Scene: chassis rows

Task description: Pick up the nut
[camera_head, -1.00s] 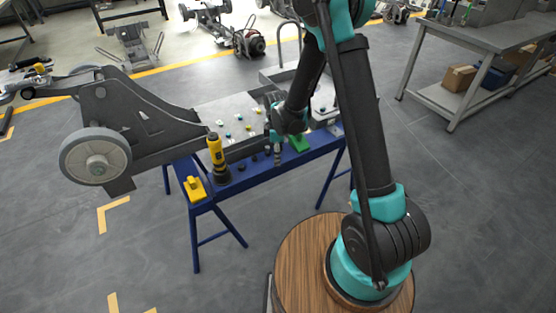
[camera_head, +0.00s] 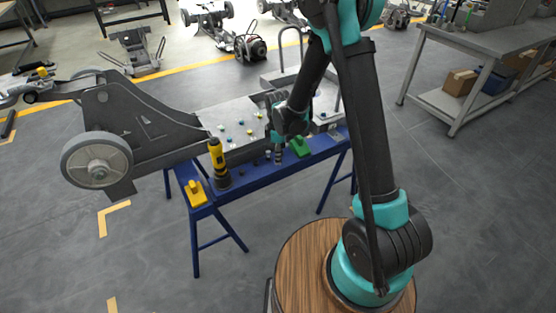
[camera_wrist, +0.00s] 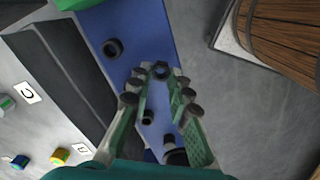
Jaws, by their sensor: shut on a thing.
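In the wrist view a dark hex nut (camera_wrist: 161,70) sits between the tips of my gripper (camera_wrist: 160,80), which is shut on it. The blue bench surface (camera_wrist: 175,35) shows behind and below the nut. In the head view my gripper (camera_head: 279,156) points down at the blue bench (camera_head: 262,173), near a green block (camera_head: 299,147). The nut is too small to make out there. I cannot tell whether the nut touches the bench.
A black ring-shaped part (camera_wrist: 112,48) lies on the blue bench. Small dark cylinders (camera_wrist: 174,156) stand near the fingers. A yellow and black tool (camera_head: 217,163) stands at the bench's left. The grey chassis (camera_head: 150,125) runs along behind the bench.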

